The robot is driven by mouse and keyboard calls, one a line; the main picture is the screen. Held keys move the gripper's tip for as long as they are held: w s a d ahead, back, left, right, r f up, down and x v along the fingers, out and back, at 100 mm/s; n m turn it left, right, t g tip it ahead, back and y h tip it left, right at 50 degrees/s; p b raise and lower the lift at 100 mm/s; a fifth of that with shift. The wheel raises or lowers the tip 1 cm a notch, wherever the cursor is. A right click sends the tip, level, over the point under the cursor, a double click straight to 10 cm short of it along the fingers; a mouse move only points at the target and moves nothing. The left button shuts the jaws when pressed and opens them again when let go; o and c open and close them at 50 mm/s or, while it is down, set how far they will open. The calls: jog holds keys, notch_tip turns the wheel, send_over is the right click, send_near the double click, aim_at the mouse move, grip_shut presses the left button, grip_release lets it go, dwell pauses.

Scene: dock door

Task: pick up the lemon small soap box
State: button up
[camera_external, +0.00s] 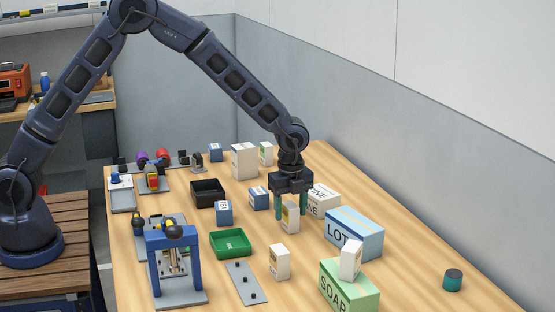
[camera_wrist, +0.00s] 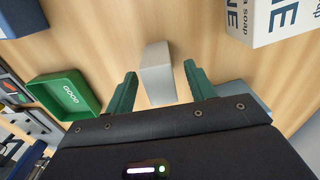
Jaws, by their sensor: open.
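A small white box with a yellowish label (camera_external: 290,217), which looks like the lemon small soap box, stands upright on the wooden table. In the wrist view this box (camera_wrist: 157,72) shows a plain pale face, with no readable label. My gripper (camera_external: 290,206) points down over it, its two green fingers apart. In the wrist view the fingers of my gripper (camera_wrist: 160,85) are on either side of the box, with a gap to each side. The gripper is open and holds nothing. Whether the fingers touch the box cannot be seen; they look apart from it.
A white box with large letters (camera_external: 323,200) and a blue LOTION-like carton (camera_external: 355,232) stand close on the right. A green SOAP carton (camera_external: 350,290) bears a small white box (camera_external: 351,259). Another small box (camera_external: 279,262) and a green tray (camera_external: 230,243) stand in front.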

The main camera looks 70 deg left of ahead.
jog(key=shift+f, duration=0.8)
jog(key=c, duration=1.1)
jog(key=shift+r, duration=0.15)
